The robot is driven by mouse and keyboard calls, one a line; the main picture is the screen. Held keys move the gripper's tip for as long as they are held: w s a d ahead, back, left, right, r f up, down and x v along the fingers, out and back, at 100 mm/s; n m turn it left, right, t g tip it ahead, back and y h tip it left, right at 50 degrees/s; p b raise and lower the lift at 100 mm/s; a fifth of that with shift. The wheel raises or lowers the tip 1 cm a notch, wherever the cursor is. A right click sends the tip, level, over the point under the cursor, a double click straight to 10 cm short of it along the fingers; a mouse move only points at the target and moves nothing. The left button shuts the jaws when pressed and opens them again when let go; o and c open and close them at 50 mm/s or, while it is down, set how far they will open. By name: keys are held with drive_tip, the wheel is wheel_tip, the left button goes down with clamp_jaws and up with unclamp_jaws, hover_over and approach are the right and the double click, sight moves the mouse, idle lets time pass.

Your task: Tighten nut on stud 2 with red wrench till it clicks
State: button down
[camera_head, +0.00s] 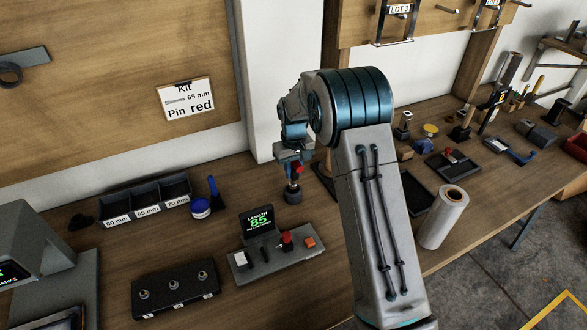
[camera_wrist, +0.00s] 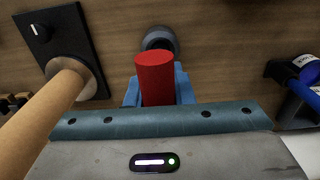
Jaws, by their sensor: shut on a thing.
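My gripper (camera_head: 294,170) points down over the back of the bench and is shut on the red wrench (camera_head: 298,168). In the wrist view the wrench's red handle (camera_wrist: 154,78) stands between the blue fingers, with a dark grey round end (camera_wrist: 160,38) beyond it. I cannot tell whether this end touches the bench. A black block (camera_head: 176,290) with three studs lies at the front left, apart from my gripper. The middle stud (camera_head: 173,283) and the others carry small metal pieces. Their numbers are not readable.
A device with a green "85" display (camera_head: 259,223) stands between the block and my gripper. Labelled bins (camera_head: 146,209) and a blue jar (camera_head: 200,208) are behind the block. A white roll (camera_head: 444,217) stands right of my arm.

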drive_tip(key=shift+f+b, duration=1.1)
drive_tip(key=shift+f, duration=0.45)
drive_tip(key=c, duration=1.2)
unclamp_jaws()
drive_tip(key=shift+f, duration=0.1)
drive_tip(key=shift+o, duration=0.2)
wheel_tip(320, 180, up, 10)
drive_tip(key=p, duration=0.7)
drive_tip(key=shift+r+p, duration=0.2)
drive_tip(key=shift+p, duration=0.2)
drive_tip(key=shift+s+d+r, duration=0.15)
drive_tip(key=shift+r, duration=0.2)
drive_tip(key=s+d+r+m+t+b, duration=0.1)
drive_tip(key=s+d+r, duration=0.3)
drive_tip(key=s+r, duration=0.3)
drive_tip(key=s+d+r+m+t+b, duration=0.1)
drive_tip(key=s+d+r, duration=0.3)
drive_tip(key=s+r, duration=0.35)
drive_tip(key=s+d+m+t, duration=0.1)
drive_tip(key=s+d, duration=0.3)
drive_tip(key=s, duration=1.4)
drive_tip(key=shift+s+m+t+b, duration=0.25)
drive_tip(key=shift+m+t+b, duration=0.15)
drive_tip(key=shift+m, duration=0.4)
